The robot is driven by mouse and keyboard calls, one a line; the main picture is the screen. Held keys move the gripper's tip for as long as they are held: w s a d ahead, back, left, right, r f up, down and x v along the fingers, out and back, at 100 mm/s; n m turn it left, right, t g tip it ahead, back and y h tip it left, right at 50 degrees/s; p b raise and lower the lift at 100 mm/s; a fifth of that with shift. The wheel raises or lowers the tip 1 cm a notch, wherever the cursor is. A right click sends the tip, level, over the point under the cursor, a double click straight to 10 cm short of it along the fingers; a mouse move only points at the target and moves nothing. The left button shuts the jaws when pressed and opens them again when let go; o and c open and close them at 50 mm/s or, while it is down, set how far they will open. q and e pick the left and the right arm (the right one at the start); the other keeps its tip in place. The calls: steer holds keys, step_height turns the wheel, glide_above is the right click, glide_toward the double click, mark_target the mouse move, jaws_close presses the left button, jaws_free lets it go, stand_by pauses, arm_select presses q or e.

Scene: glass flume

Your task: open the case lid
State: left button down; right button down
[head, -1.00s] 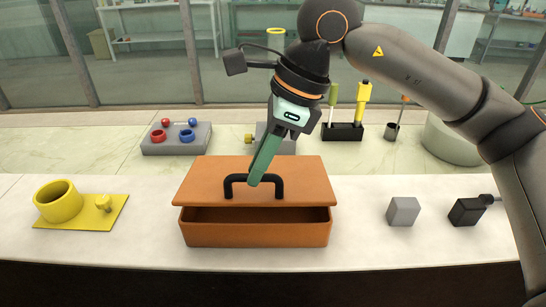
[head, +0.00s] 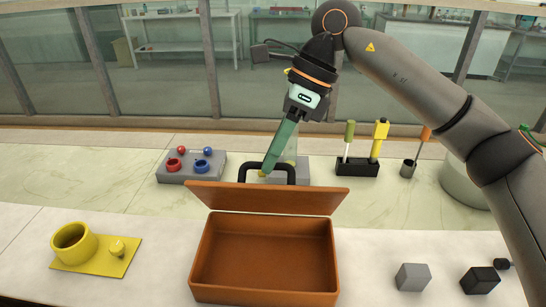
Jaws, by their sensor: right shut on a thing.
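The orange-brown case (head: 264,295) stands on the white counter in the lower middle of the head view, and its inside shows empty. Its lid (head: 265,198) is tilted up steeply along the far side. The black lid handle (head: 243,170) stands at the lid's upper edge. My right gripper (head: 268,170) comes down from above, shut on the handle; its green fingers hide part of the handle's bar. My left gripper is not in view.
A grey block with red and blue rings (head: 190,180) and a black tool rack (head: 357,168) stand behind the case. A yellow cup on a plate (head: 75,243) is at left. A grey cube (head: 412,277) and a black cube (head: 480,280) are at right.

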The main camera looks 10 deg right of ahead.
steer(key=shift+w+d+f+p, duration=0.2)
steer(key=shift+w+f, duration=0.05)
steer(key=shift+w, duration=0.25)
steer(key=shift+w+d+f+p, duration=0.15)
steer(key=shift+w+f, duration=0.05)
steer(key=shift+w, duration=0.25)
steer(key=c, duration=1.2)
jaws_free()
steer(key=shift+c, duration=0.2)
steer(key=o, duration=0.3)
steer(key=shift+w, duration=0.25)
steer(key=shift+o, duration=0.5)
steer(key=shift+r, duration=0.1)
steer(key=shift+s+r, duration=0.1)
